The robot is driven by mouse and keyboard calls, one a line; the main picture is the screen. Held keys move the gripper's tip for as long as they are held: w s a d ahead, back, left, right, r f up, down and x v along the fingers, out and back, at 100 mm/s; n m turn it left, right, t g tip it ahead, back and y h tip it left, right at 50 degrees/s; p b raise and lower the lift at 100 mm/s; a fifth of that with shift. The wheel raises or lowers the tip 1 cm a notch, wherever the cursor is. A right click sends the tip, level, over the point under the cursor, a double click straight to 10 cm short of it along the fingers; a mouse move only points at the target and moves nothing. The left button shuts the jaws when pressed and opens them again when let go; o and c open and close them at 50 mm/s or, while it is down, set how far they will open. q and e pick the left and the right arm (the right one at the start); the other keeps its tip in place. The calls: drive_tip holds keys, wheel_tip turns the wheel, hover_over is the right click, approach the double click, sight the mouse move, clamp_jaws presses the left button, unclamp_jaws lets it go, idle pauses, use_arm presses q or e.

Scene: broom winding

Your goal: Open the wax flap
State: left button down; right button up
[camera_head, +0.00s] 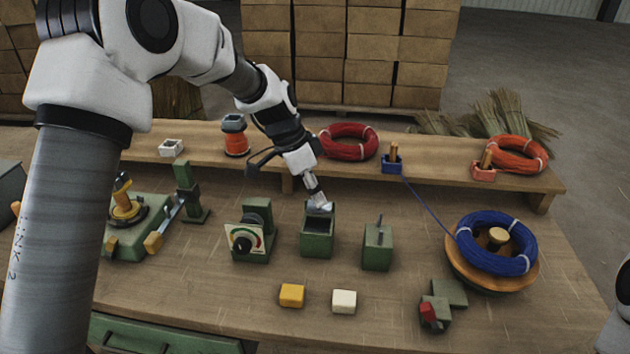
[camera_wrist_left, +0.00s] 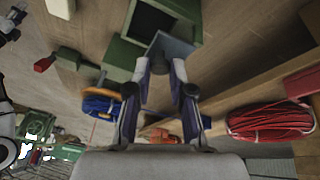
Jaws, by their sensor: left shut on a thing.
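The wax box is a green open-topped box (camera_head: 317,243) in the middle of the bench; it also shows in the left wrist view (camera_wrist_left: 131,52). Its grey flap (camera_wrist_left: 175,48) stands raised at the box's rim, and the dark inside of the box shows. My left gripper (camera_head: 318,203) is at the flap, at the back of the box. In the left wrist view its fingers (camera_wrist_left: 161,68) are closed on the flap's edge. Only a white part of my right arm shows at the right edge of the head view; its gripper is out of view.
A green dial box (camera_head: 251,240) stands left of the wax box and a green block with a pin (camera_head: 377,247) stands right. Yellow (camera_head: 292,295) and white blocks (camera_head: 344,301) lie in front. A shelf (camera_head: 445,174) with red coils is behind. A blue coil (camera_head: 497,243) sits right.

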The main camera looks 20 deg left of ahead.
use_arm(q)
drive_tip(key=g+p, duration=0.1)
drive_tip(key=p, duration=0.1)
drive_tip(key=w+g+p, duration=0.1)
drive_tip(key=p, duration=0.2)
drive_tip(key=r+g+p, duration=0.1)
drive_tip(key=p, duration=0.1)
drive_tip(key=shift+w+a+n+h+p, duration=0.25)
drive_tip(key=shift+n+h+p, duration=0.05)
drive_tip(key=shift+h+p, duration=0.1)
drive_tip(key=shift+w+a+f+g+h+p, duration=0.1)
drive_tip(key=shift+w+f+g+h+p, duration=0.1)
drive_tip(key=shift+g+p, duration=0.3)
drive_tip(key=shift+w+f+g+h+p, duration=0.1)
drive_tip(key=shift+w+g+h+p, duration=0.1)
drive_tip(key=shift+g+p, duration=0.25)
drive_tip(key=c, duration=1)
unclamp_jaws()
drive_tip(key=v, duration=1.2)
drive_tip(key=shift+w, duration=0.15)
